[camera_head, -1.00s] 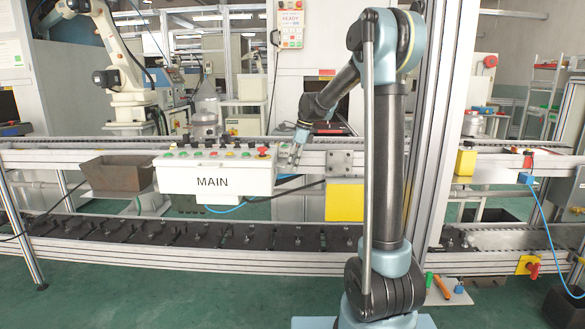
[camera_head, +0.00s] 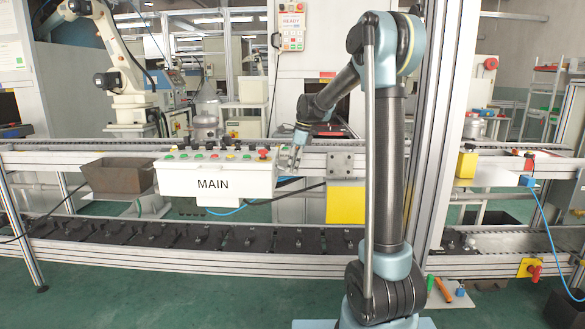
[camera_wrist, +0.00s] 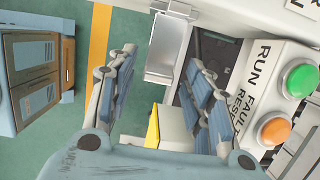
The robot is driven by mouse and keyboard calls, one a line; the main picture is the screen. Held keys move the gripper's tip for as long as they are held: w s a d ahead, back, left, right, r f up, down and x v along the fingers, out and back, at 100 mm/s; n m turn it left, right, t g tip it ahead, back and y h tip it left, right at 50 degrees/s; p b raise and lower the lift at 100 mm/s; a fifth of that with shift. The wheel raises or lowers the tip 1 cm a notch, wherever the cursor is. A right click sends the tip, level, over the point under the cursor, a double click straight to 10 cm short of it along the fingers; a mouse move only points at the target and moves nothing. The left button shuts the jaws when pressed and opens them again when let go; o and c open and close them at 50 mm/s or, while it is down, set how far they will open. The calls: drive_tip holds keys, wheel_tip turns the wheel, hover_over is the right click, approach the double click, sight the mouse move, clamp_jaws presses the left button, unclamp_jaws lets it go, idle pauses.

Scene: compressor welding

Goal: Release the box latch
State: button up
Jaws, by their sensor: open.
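The white box labelled MAIN (camera_head: 213,184) is mounted at the front of the upper conveyor rail, with a row of buttons along its top. My gripper (camera_head: 290,163) is just beyond its right end, fingers pointing down. In the wrist view my gripper (camera_wrist: 165,68) is open, its two blue-grey fingers apart with nothing held between them. The panel of the box (camera_wrist: 262,100) shows at the right, beside the right finger. I cannot clearly make out the latch. A pale metal plate (camera_wrist: 168,46) shows beyond the gap between the fingers; I cannot tell what it belongs to.
A yellow block (camera_head: 345,203) hangs right of the box below the rail. A dark open bin (camera_head: 118,175) is at its left. Green (camera_wrist: 300,80) and orange (camera_wrist: 275,130) buttons stand near the right finger. Open floor (camera_head: 130,295) lies in front of the lower conveyor.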

drive_tip(key=shift+r, duration=0.15)
drive_tip(key=v, duration=1.1)
drive_tip(key=shift+d+r, duration=0.15)
drive_tip(key=shift+r, duration=0.15)
drive_tip(key=s+d+f+n, duration=0.3)
drive_tip(key=s+d, duration=0.1)
drive_tip(key=s, duration=0.4)
drive_tip(key=s+d+f+n+t+h, duration=0.1)
drive_tip(key=s+d+f+n, duration=0.25)
drive_tip(key=s, duration=0.35)
drive_tip(key=s+d+f+n, duration=0.2)
drive_tip(key=s+d+n, duration=0.15)
drive_tip(key=s, duration=0.45)
drive_tip(key=s+d+f+n+h, duration=0.1)
drive_tip(key=s+d+f+n, duration=0.2)
drive_tip(key=s+f, duration=0.5)
drive_tip(key=s+d+f+n+t, duration=0.1)
drive_tip(key=s+d+f+n, duration=0.2)
drive_tip(key=s+f, duration=0.6)
drive_tip(key=n, duration=0.2)
drive_tip(key=shift+s+d+f+n+h, duration=0.15)
drive_tip(key=shift+s+f+n+h, duration=0.15)
drive_tip(key=shift+s+f+h, duration=0.1)
